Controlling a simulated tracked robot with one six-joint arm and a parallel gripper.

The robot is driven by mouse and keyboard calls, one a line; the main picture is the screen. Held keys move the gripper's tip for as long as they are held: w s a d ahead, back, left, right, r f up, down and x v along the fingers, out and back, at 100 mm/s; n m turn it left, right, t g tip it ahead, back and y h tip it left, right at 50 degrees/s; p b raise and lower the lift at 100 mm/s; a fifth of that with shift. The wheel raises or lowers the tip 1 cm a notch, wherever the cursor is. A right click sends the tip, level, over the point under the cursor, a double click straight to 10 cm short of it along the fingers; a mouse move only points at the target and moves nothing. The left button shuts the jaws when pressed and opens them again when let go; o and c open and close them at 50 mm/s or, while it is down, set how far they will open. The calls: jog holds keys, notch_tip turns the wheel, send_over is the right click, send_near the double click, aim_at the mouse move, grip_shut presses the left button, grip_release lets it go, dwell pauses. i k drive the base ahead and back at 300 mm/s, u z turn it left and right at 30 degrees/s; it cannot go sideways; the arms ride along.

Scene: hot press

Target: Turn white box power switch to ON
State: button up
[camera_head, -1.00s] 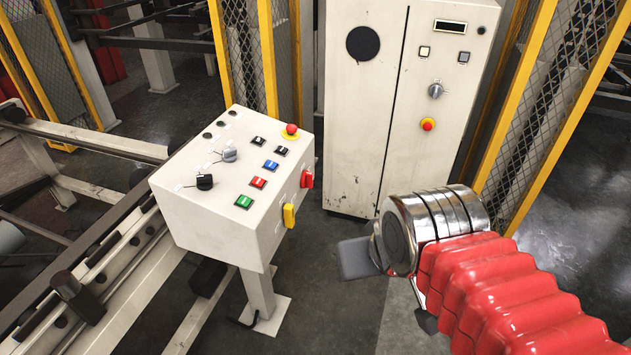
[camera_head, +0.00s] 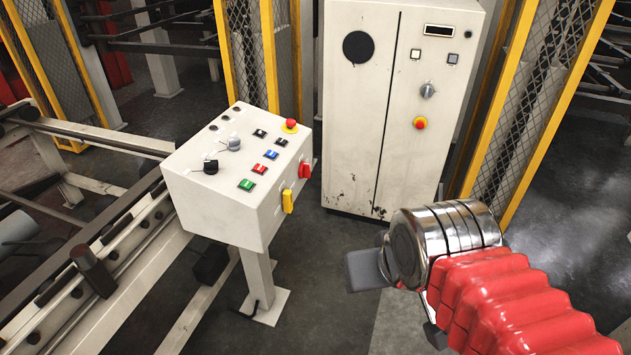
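A white control box (camera_head: 225,210) stands on a pedestal left of centre. A tall white cabinet (camera_head: 352,120) stands behind, with a grey rotary knob (camera_head: 428,90) above a red-and-yellow button (camera_head: 420,123). Labels and switch positions are too small to read. My gripper (camera_head: 368,269) is at lower right, clear of both; dark finger parts show beside the shiny wrist, but the gap between them is hidden.
Steel rails and a frame (camera_head: 120,235) run along the left, close to the control box. Yellow-framed mesh fencing (camera_head: 510,125) stands beside the cabinet. The dark floor (camera_head: 335,310) is open between the control box and my arm.

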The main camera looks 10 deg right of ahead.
aim_at(305, 171)
jog(key=z, duration=0.05)
jog(key=k, duration=0.15)
jog(key=u, duration=0.05)
jog(key=i, duration=0.5)
jog(key=u, duration=0.05)
jog(key=k, duration=0.65)
jog(key=z, duration=0.3)
jog(key=i, duration=1.7)
jog(key=u, duration=0.5)
